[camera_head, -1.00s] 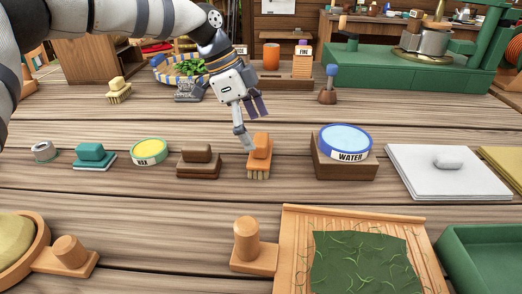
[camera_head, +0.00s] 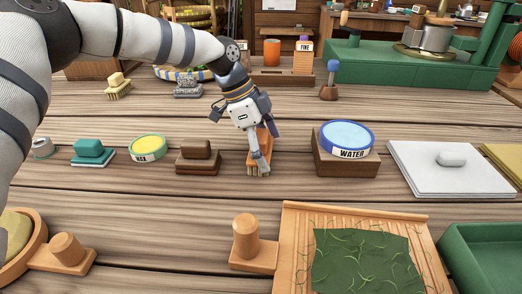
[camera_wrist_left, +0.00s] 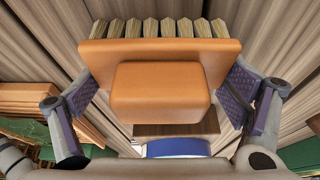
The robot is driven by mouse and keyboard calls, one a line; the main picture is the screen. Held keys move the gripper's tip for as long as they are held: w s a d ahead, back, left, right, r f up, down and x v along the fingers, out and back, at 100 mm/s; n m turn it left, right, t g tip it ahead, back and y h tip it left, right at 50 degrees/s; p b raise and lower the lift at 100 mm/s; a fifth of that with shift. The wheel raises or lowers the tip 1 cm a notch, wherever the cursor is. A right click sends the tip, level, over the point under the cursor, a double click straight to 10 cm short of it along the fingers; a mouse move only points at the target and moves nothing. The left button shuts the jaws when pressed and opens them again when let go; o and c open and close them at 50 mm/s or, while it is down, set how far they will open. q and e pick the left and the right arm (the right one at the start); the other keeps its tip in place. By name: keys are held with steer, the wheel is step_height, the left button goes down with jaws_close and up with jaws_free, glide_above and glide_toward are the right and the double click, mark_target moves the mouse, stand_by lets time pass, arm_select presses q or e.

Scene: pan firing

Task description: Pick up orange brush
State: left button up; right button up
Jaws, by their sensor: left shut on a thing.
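The orange brush (camera_head: 255,158) has an orange block handle and pale bristles, and stands on the wooden table between a brown brush and the water bowl. My left gripper (camera_head: 262,150) is over it and covers part of it in the head view. In the left wrist view the orange brush (camera_wrist_left: 160,85) fills the middle, with the bristles at the top of the picture. The purple finger pads sit on both sides of the brush base, and my left gripper (camera_wrist_left: 160,100) is shut on it. Whether the bristles still touch the table is unclear. My right gripper is not in view.
The water bowl (camera_head: 345,136) on its brown stand is close on the right. The brown brush (camera_head: 199,156) is close on the left, then a yellow tin (camera_head: 148,148) and a teal brush (camera_head: 92,152). A wooden tray (camera_head: 290,250) with a green sheet lies in front.

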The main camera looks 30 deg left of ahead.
mark_target(266, 136)
arm_select(q)
steer(key=shift+r, duration=0.4)
steer(key=r, duration=0.3)
steer(key=shift+s+d+r+p, duration=0.1)
steer(key=shift+s+r+p, duration=0.2)
steer(key=shift+r, duration=0.1)
steer(key=s+d+r+p, duration=0.1)
steer(key=s+r+p, duration=0.1)
steer(key=s+r, duration=0.2)
steer(key=s+d+r+p, duration=0.1)
steer(key=s+r, duration=0.3)
steer(key=s, duration=0.5)
steer(key=shift+s+r+p, duration=0.15)
steer(key=shift+p, duration=0.35)
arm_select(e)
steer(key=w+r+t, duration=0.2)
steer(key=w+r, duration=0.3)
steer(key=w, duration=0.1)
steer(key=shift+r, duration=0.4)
